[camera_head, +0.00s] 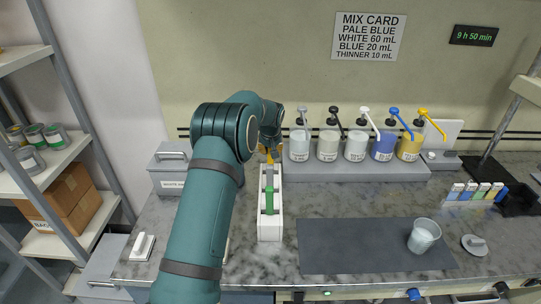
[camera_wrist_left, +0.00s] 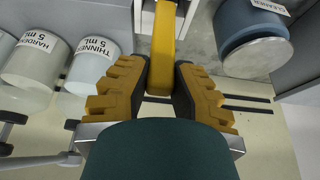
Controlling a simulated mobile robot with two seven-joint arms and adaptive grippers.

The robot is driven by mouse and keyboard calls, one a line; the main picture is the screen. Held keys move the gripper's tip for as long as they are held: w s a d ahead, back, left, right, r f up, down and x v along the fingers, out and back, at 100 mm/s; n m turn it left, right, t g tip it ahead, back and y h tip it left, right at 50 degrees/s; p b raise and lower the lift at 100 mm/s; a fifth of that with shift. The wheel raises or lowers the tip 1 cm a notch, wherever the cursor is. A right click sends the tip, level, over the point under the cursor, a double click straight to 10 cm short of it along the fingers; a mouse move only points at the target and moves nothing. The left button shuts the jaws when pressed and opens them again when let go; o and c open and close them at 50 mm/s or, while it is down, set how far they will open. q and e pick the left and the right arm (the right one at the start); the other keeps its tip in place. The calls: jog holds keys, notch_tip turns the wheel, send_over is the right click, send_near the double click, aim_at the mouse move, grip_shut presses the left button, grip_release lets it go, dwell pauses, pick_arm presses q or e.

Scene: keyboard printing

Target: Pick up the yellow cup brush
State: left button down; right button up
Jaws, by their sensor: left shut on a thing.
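The yellow cup brush shows in the left wrist view as a yellow handle (camera_wrist_left: 163,38) between my left gripper's (camera_wrist_left: 160,85) ridged fingers. The fingers are shut on it. In the head view my left gripper (camera_head: 268,152) is at the far end of a narrow white holder (camera_head: 270,233), largely hidden behind my own arm. A small yellow part shows there below the wrist. The brush's lower end is hidden, so I cannot tell whether it is clear of the holder. A green-handled brush (camera_head: 269,201) stands in the holder nearer to me. My right gripper is not in view.
A dark mat (camera_head: 350,250) with a clear cup (camera_head: 423,236) lies to the right. A grey box (camera_head: 168,180) is at left. The wrist view shows a cleaner pot (camera_wrist_left: 252,40) close by.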

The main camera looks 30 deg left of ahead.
pick_arm(q)
notch_tip(320, 180, up, 17)
jog(key=shift+p, duration=0.45)
jog(key=shift+s+f, duration=0.1)
jog(key=shift+f, duration=0.05)
dwell(0.3)
